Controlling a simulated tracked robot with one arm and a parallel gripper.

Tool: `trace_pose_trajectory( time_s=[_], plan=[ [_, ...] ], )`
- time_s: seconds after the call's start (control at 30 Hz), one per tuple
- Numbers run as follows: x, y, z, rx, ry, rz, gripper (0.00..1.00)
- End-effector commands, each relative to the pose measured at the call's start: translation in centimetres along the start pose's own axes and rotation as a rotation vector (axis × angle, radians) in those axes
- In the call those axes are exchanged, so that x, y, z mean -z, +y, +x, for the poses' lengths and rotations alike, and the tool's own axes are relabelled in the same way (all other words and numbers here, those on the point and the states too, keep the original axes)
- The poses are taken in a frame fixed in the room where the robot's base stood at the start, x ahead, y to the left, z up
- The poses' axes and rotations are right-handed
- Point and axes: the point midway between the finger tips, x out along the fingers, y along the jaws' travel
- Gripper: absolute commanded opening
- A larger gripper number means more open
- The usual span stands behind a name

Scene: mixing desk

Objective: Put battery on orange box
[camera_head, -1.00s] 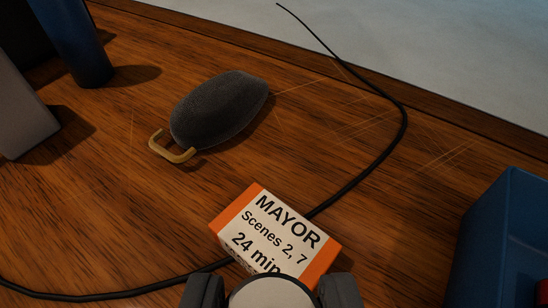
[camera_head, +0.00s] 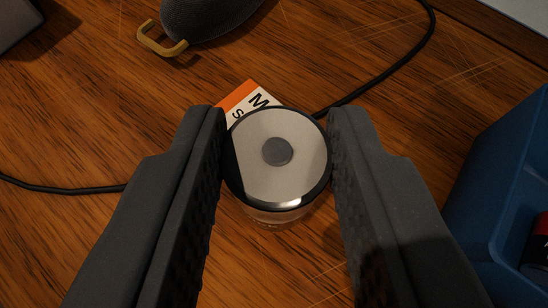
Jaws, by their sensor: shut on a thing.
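My gripper (camera_head: 277,118) is shut on the battery (camera_head: 262,185). The battery's round silver end with a grey centre disc faces the camera, and a black finger presses on each side of it. The orange box (camera_head: 238,97) lies on the wooden desk just beyond and beneath the battery in this view. It has orange ends and a white label with black letters. Most of the box is hidden behind the battery and the fingers. I cannot tell whether the battery touches the box.
A black cable (camera_head: 385,72) runs across the desk (camera_head: 95,110) past the box. A dark grey rounded object with a yellow loop (camera_head: 160,40) lies beyond, upper left. A blue container (camera_head: 490,150) with a dark and red item inside stands at right.

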Motion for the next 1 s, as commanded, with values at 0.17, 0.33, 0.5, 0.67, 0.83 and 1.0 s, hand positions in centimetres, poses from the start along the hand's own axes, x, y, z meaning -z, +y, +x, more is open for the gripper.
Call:
trace_pose_trajectory(
  time_s=[0.17, 0.33, 0.5, 0.67, 0.83, 1.0],
  plan=[
    [-2.4, 0.0, -1.8, 0.067, 0.009, -0.035, 0.03],
    [-4.2, -1.0, -3.9, 0.149, 0.008, -0.081, 0.03],
    [-5.1, -2.4, -5.6, 0.223, 0.009, -0.124, 0.03],
    [-5.5, -3.1, -6.6, 0.259, 0.007, -0.148, 0.03],
    [-5.5, -3.4, -6.5, 0.275, 0.006, -0.156, 0.03],
    [-4.6, -3.0, -4.3, 0.275, 0.004, -0.157, 0.03]
  ],
)
